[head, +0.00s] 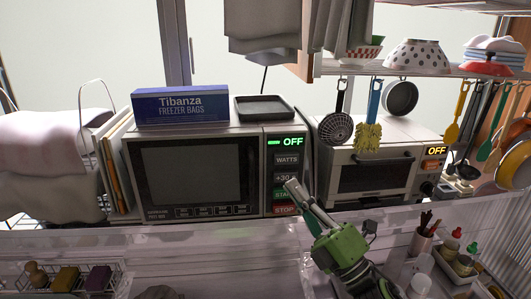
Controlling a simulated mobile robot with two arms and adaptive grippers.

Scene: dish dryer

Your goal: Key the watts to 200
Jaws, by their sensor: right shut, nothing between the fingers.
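The microwave (197,171) stands on the counter at the left of centre, its door shut. Its display (292,142) reads OFF in green. Below it on the right-hand panel are the WATTS button (287,160), the +30 button (282,178), the green START button (280,194) and the red STOP button (285,210). My right gripper (293,185) reaches up from the lower right with its fingers shut and empty. Its tips overlap the panel's right side near +30 and START, partly covering START. I cannot tell whether they touch. My left gripper is not in view.
A freezer bags box (180,106) and a dark tray (264,107) lie on the microwave. A toaster oven (372,173) showing OFF stands to the right, under hanging utensils and a shelf (350,66) with bowls. A wire basket (113,280) is at lower left.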

